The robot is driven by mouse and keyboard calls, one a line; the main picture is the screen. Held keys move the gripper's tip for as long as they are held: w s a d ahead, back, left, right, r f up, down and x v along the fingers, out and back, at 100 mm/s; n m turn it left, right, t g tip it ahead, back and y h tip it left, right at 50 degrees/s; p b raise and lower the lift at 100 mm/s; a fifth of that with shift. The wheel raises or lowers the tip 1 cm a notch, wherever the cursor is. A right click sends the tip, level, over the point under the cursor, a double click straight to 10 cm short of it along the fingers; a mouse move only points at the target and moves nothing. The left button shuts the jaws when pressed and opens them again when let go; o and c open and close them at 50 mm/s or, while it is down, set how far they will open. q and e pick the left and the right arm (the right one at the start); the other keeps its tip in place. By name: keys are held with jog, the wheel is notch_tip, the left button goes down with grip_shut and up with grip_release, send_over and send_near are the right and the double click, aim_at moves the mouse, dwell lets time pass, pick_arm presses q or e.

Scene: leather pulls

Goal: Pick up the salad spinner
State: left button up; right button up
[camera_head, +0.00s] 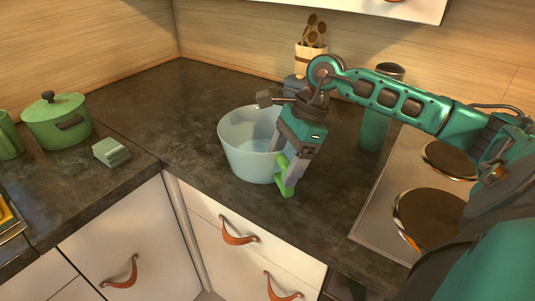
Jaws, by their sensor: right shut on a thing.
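The salad spinner (238,150) looks like a pale blue-white open bowl and stands upright on the dark worktop in the middle of the view. My right gripper (284,175) comes in from the right, pointing down at the bowl's right front side. Its green fingertips are shut on the bowl's wall there. The arm's wrist hides the bowl's right rim and part of its inside. I cannot make out a lid or a crank. My left gripper is not in view.
A hob (366,211) with round plates lies to the right. A utensil holder (310,60) and a teal canister (373,130) stand behind. A green pot (58,124) and small green stack (111,151) are at left. Worktop left of the bowl is clear.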

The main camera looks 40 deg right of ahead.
jog(key=c, duration=0.5)
jog(key=shift+c, duration=0.2)
